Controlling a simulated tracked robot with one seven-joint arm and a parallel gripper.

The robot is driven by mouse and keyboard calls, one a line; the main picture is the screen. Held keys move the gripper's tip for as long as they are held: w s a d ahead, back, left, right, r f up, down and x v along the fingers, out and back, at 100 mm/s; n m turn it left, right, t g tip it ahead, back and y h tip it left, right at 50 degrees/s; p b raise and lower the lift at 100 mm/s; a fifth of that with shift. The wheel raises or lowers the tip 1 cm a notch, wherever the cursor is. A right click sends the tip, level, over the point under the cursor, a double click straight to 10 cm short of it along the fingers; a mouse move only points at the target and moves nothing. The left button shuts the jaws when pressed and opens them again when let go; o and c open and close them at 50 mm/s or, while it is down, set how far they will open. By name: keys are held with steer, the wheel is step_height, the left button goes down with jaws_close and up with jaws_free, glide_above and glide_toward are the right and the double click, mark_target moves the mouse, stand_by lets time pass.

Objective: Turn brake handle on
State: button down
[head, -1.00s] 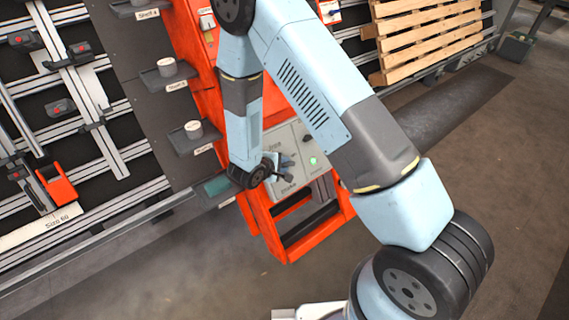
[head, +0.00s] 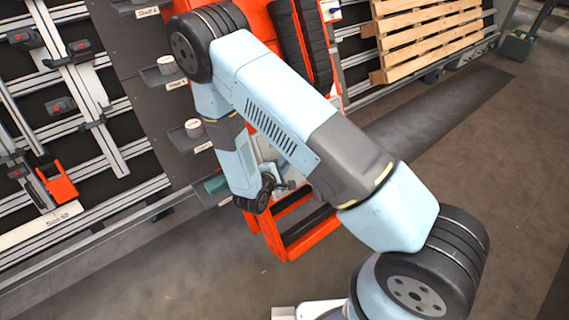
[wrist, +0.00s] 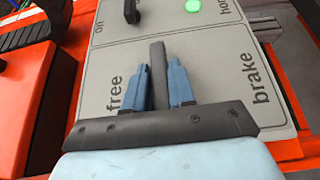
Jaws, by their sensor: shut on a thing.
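In the wrist view, the brake handle (wrist: 158,60) is a dark grey bar standing between the two blue fingers of my gripper (wrist: 159,72). My gripper is shut on it. The bar lies near the line between the "free" and "brake" fields of the light grey panel (wrist: 215,50); its base is hidden by my gripper. "Free" is on the left and "brake" on the right. In the head view, my gripper (head: 282,186) is low at the orange gantry frame (head: 290,240), and my arm hides most of the panel.
A lit green lamp (wrist: 193,6) and a dark switch (wrist: 131,10) near an "on" label sit on the panel's upper part. Left of the gantry, a dark shelf holds a white cup (head: 193,128). Wooden pallets (head: 425,40) stand at the back right. The floor in front is clear.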

steer(key=shift+s+f, duration=0.1)
steer(key=c, duration=1)
jaws_free()
steer(key=shift+c, duration=0.2)
steer(key=v, duration=1.3)
steer(key=shift+s+a, duration=0.3)
steer(key=w+d+r+m+g+h, duration=0.1)
steer(key=d+r+m+g+h, duration=0.1)
steer(key=d+r+m+g, duration=0.6)
steer(key=d+r+m+g+h, duration=0.1)
steer(key=d+r+m+g, duration=0.15)
steer(key=d+r, duration=1)
steer(key=s+d+r+m+y, duration=0.2)
steer(key=s+r+y, duration=0.1)
steer(key=r, duration=0.4)
steer(key=s+d+r+m+t+y, duration=0.1)
steer(key=s+d+r+m+y, duration=0.1)
steer(key=s+r+y, duration=0.2)
steer(key=s+d+r+m+t+y, duration=0.1)
steer(key=s+d+r+m+y, duration=0.1)
steer(key=s+r, duration=0.5)
step_height(320, 180, up, 5)
steer(key=shift+s+y, duration=0.25)
steer(key=shift+y, duration=0.65)
